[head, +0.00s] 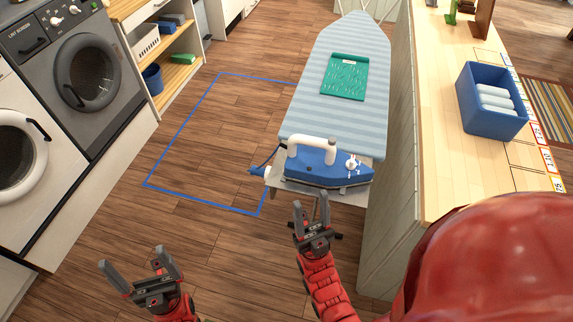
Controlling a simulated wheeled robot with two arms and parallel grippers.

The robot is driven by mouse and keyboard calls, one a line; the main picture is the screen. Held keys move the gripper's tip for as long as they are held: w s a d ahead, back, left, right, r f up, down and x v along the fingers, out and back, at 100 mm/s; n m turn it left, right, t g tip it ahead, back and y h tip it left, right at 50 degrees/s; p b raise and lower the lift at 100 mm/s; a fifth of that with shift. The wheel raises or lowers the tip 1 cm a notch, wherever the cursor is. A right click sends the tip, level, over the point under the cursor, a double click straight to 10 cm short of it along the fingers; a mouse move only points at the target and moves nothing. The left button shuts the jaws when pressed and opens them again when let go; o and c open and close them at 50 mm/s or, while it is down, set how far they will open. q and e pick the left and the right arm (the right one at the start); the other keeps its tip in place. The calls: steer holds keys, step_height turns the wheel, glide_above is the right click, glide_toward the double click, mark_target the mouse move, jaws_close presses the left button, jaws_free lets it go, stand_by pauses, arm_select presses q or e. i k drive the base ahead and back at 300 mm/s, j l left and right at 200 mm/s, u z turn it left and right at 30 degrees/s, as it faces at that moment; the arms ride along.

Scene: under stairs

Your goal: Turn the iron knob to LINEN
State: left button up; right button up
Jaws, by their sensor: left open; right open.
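The blue iron (322,168) with a white handle lies on its side-on rest at the near end of the striped ironing board (335,113). Its white knob (352,163) is on the right part of the iron's body. The markings around the knob are too small to read. My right gripper (311,208) is open and empty, just in front of and below the iron, apart from the knob. My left gripper (139,266) is open and empty over the floor at the lower left, well away from the iron.
A green mat (344,77) lies on the board. A wooden counter (442,150) with a blue bin (490,103) of white rolls stands at right, close to the board. Washing machines (75,84) and shelves line the left. A blue outline (205,205) marks clear floor.

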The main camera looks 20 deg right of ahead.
mark_target(351, 165)
steer(key=z, duration=1.15)
